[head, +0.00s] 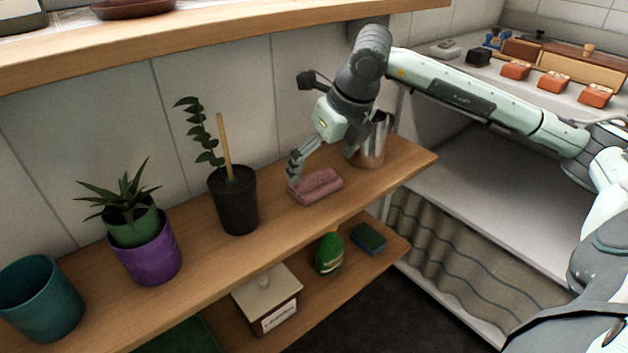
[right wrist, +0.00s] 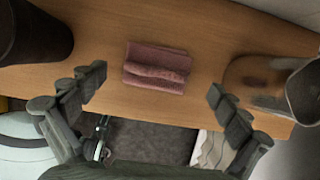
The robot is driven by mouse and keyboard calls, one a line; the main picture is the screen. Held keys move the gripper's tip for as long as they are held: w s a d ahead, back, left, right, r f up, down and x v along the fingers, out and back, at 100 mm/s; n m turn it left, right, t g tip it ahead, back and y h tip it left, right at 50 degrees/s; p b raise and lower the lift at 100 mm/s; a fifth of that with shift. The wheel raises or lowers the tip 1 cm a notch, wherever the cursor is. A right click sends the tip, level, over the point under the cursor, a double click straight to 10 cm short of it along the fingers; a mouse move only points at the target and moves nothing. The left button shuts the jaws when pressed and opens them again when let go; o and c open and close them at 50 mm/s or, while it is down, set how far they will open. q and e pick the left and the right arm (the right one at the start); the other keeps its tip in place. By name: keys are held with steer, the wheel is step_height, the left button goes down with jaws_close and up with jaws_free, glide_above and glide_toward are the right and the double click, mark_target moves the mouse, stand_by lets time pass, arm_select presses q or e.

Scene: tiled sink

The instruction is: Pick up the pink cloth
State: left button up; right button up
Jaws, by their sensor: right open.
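The pink cloth (head: 318,186) lies folded on the upper wooden shelf, between the black plant pot and the metal pitcher. In the right wrist view the cloth (right wrist: 156,67) lies flat on the wood, beyond the fingertips and between their lines. My right gripper (head: 297,170) is at the cloth's left end in the head view, pointing down. In the right wrist view my right gripper (right wrist: 158,88) has its fingers wide apart with nothing between them. Whether a fingertip touches the cloth cannot be told. My left gripper is not in view.
A black pot (head: 236,205) with a plant and stick stands left of the cloth. A metal pitcher (head: 371,145) stands close on the right. A purple pot (head: 151,262) and teal pot (head: 40,302) are farther left. A lower shelf holds a green bottle (head: 328,255) and sponge (head: 369,238).

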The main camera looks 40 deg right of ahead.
mark_target(318, 170)
steer(key=x, duration=0.2)
steer(key=shift+w+a+f, duration=0.1)
steer(key=shift+w+f, duration=0.05)
steer(key=shift+f, duration=0.2)
steer(key=shift+w+f, duration=0.15)
steer(key=shift+f, duration=0.25)
steer(key=c, duration=0.6)
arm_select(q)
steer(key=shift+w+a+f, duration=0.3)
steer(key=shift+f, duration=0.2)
arm_select(e)
steer(key=shift+c, duration=0.4)
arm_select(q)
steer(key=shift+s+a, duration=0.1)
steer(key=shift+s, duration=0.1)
